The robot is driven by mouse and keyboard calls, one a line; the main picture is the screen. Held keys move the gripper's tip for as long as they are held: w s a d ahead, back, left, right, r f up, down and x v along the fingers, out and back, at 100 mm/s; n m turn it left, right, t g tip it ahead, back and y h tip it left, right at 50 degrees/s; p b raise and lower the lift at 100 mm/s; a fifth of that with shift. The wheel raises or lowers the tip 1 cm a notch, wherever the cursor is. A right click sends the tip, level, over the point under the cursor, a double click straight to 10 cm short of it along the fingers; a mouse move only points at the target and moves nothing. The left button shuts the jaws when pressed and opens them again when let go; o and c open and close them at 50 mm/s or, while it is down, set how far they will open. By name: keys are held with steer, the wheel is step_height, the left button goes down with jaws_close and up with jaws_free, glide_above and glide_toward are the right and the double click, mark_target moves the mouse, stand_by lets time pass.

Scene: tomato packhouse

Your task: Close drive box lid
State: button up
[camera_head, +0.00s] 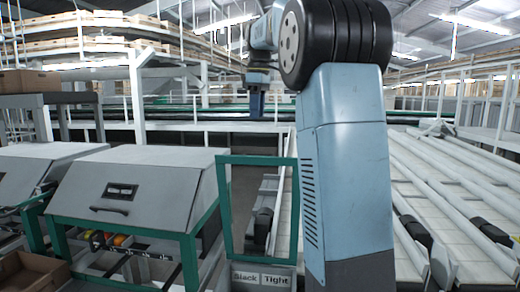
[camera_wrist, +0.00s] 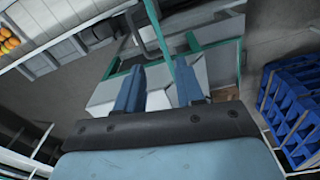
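A grey sloped-lid box (camera_head: 140,190) with a dark handle and label stands on a green frame at the left in the head view. It may be the drive box, but I cannot tell for sure. Its lid appears down over the front, with a gap below it where round red and yellow produce shows. My gripper (camera_head: 255,106) hangs fingers-down in the middle distance, apart from this box. In the wrist view my gripper (camera_wrist: 158,68) has its two blue fingers apart, with nothing clearly held. Pale panels with green edges (camera_wrist: 215,60) lie beyond the fingers.
White conveyor lanes (camera_head: 450,200) run at the right. A brown carton (camera_head: 30,270) is at lower left. Blue crates (camera_wrist: 295,105) stand at the wrist view's right.

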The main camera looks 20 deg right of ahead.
steer(key=w+d+n, duration=0.2)
steer(key=w, duration=0.3)
steer(key=shift+g, duration=0.4)
steer(key=f, duration=1.3)
steer(key=shift+s+f, duration=0.2)
steer(key=shift+f, duration=0.15)
jaws_close()
